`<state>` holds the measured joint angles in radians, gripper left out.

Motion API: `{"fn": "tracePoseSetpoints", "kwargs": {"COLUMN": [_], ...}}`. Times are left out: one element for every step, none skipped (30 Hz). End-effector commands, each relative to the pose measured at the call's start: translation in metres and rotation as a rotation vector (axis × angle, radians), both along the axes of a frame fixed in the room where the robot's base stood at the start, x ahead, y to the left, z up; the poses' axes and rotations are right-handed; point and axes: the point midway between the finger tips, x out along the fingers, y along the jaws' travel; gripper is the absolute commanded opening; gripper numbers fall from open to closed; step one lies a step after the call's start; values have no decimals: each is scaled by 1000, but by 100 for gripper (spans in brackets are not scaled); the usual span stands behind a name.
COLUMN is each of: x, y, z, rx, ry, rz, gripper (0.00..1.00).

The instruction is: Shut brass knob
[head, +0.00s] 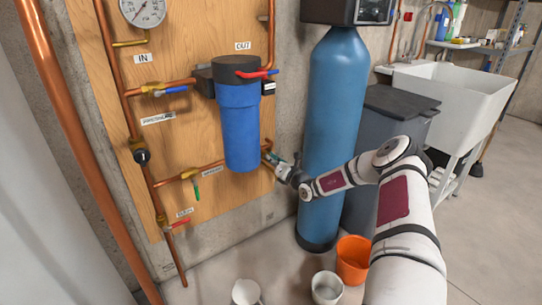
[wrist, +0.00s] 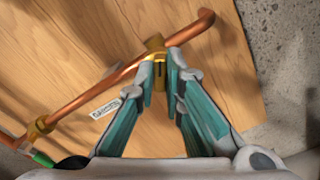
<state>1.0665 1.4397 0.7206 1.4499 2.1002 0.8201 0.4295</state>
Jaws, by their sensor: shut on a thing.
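The brass knob (wrist: 156,48) sits on a copper pipe in front of the wooden panel in the wrist view. A dark slot or mark shows on its face. My gripper (wrist: 161,72) has its teal-padded fingers closed in on the knob, one at each side. In the head view my gripper (head: 273,158) reaches in from the right, just beside the lower part of the blue filter housing (head: 239,125). The knob cannot be made out clearly there, behind the fingers and housing.
A green-handled valve (head: 196,188) and a red-handled valve (head: 174,223) are on the piping to the left. A tall blue tank (head: 335,120) stands close right of my gripper. An orange bucket (head: 353,258) and pale buckets (head: 327,288) stand on the floor below.

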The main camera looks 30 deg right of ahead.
Motion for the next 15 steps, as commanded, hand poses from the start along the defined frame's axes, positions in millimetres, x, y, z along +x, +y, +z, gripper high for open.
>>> {"fn": "tracePoseSetpoints", "kwargs": {"x": [-1, -1, -1, -1, -1, -1, -1, -1, 0, 0, -1, -1, -1, -1, 0], "y": [0, 0, -1, -1, -1, -1, -1, -1, -1, -1, -1, -1, -1, -1, -1], "z": [1, 1, 1, 1, 0, 0, 0, 0, 0, 0, -1, -1, -1, -2, -2], "rx": [44, 73, 111, 139, 168, 205, 234, 263, 301, 330, 359, 397, 425, 453, 491], "ry": [3, 4, 6, 7, 8, 9, 9, 10, 10, 11, 12, 14, 15, 16, 18], "rz": [0, -1, -1, -1, -1, -1, -2, -2, -1, -1, -1, -1, -1, -1, 0], "gripper": [0, 0, 0, 0, 0, 0, 0, 0, 0, 0, 0, 0, 0, 0, 0]}}
